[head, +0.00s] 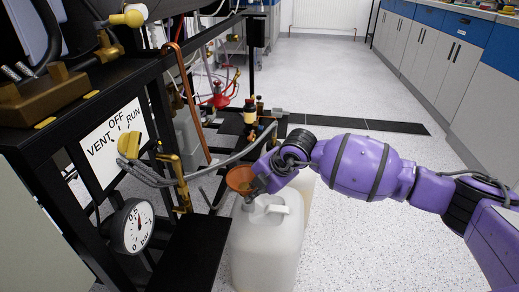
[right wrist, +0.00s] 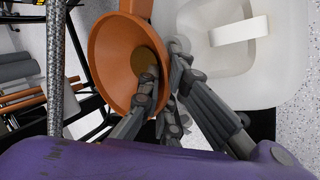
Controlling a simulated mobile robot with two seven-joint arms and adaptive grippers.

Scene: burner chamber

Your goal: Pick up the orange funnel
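The orange funnel (head: 240,178) is at the top left of a white jug (head: 268,245), by the dark frame. In the right wrist view the funnel (right wrist: 112,62) has its wide mouth toward the camera. My right gripper (right wrist: 163,72) has one finger inside the bowl and the other outside, with the funnel's wall pinched between them. In the head view the right gripper (head: 256,184) is small and partly hidden by the arm. Whether the funnel touches the jug is hard to tell. My left gripper is not in view.
A black rig stands at the left with a valve panel (head: 112,142) and a pressure gauge (head: 132,227). A grey hose (head: 225,162) runs close to the funnel. A second pale container is partly hidden behind the jug. Cabinets (head: 440,60) line the right; open floor lies between.

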